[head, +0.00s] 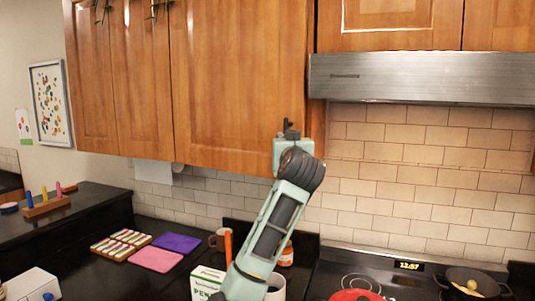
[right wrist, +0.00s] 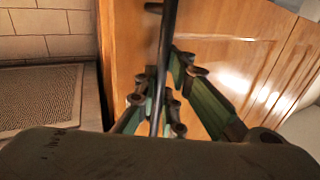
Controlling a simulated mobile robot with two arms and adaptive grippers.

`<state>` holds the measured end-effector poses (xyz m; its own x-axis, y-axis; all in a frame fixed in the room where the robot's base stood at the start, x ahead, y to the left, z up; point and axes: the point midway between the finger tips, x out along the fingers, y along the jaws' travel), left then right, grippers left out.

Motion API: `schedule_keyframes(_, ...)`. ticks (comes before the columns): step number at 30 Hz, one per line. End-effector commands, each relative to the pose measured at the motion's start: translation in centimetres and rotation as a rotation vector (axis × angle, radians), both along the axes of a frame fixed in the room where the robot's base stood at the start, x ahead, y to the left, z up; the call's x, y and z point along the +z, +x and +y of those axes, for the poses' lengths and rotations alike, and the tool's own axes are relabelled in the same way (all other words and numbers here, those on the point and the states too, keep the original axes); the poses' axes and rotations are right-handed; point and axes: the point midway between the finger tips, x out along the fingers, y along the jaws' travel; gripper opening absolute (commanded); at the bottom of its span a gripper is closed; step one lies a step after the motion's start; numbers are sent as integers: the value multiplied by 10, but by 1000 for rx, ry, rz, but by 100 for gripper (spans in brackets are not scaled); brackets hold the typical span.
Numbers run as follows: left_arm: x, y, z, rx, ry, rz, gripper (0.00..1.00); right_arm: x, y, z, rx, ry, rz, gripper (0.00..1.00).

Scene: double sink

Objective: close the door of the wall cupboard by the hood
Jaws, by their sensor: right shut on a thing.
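The wall cupboard by the hood has a wooden door (head: 235,75), the one nearest the hood in the head view. It looks nearly flush with the doors to its left; I cannot tell whether a narrow gap remains. My right gripper (head: 290,135) is at the door's lower right edge. In the right wrist view, my right gripper (right wrist: 160,108) is shut on the dark upright bar handle (right wrist: 168,50), with the door surface (right wrist: 225,55) behind it. In the head view my arm hides the door's lower right corner. My left gripper is not in view.
The steel hood (head: 420,78) is right of the cupboard, above the hob. A pan (head: 474,281) sits on the hob.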

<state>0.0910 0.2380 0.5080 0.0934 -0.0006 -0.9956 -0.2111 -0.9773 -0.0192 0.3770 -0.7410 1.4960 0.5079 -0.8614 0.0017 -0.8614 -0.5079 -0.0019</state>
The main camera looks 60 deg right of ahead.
Motion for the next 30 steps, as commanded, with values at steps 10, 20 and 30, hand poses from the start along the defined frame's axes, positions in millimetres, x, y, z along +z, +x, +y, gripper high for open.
schedule_keyframes(10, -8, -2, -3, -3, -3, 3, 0, -2, -3, -59, 114, 1, 9, 0)
schedule_keyframes(20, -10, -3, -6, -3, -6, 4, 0, -1, -2, -75, 151, 0, 8, 0)
schedule_keyframes(30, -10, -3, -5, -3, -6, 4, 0, 1, -3, -76, 149, -5, 6, 0)
